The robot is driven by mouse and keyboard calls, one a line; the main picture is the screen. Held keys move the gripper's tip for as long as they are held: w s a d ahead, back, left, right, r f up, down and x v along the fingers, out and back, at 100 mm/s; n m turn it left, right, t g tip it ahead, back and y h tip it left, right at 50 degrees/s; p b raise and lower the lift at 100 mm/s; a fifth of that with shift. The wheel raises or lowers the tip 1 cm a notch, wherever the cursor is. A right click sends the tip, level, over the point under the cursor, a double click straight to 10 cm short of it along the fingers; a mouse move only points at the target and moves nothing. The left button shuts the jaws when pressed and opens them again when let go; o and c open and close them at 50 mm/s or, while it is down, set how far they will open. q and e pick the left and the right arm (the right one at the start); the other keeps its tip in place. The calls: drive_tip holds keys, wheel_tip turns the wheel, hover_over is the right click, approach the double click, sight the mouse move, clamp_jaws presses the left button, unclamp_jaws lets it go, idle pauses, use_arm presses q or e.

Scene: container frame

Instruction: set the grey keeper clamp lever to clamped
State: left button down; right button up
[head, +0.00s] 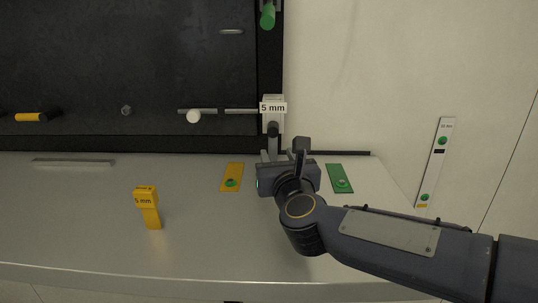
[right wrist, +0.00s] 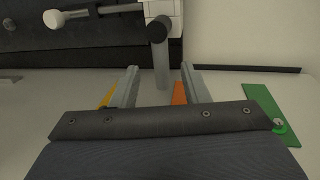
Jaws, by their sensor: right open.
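The grey clamp lever (head: 273,144) hangs down from a dark round pivot below the block labelled "5 mm" (head: 273,107), at the right edge of the dark panel. In the right wrist view the lever (right wrist: 161,66) points straight down below its black knob-like pivot (right wrist: 158,28). My right gripper (head: 273,155) is open just below and in front of it. In the right wrist view its two fingers (right wrist: 160,82) stand on either side of the lever's lower end, with gaps on both sides. Contact cannot be seen. My left gripper is not in view.
A yellow "5 mm" gauge block (head: 148,208) stands on the grey ledge at left. A yellow plate (head: 232,177) and a green plate (head: 340,178) lie either side of my gripper. A white-knobbed rod (head: 194,116) is left of the clamp. The front ledge is clear.

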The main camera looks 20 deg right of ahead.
sight(273, 151)
drive_tip(key=shift+w+f+b, duration=0.35)
drive_tip(key=shift+w+f, duration=0.15)
drive_tip(key=shift+f, duration=0.25)
use_arm(q)
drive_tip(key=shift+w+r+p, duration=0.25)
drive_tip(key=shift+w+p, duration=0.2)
drive_tip(key=shift+p, duration=0.55)
use_arm(e)
drive_tip(key=w, duration=0.7)
drive_tip(key=shift+w+d, duration=0.35)
drive_tip(key=shift+r, duration=0.1)
drive_tip(key=shift+c, duration=0.2)
clamp_jaws()
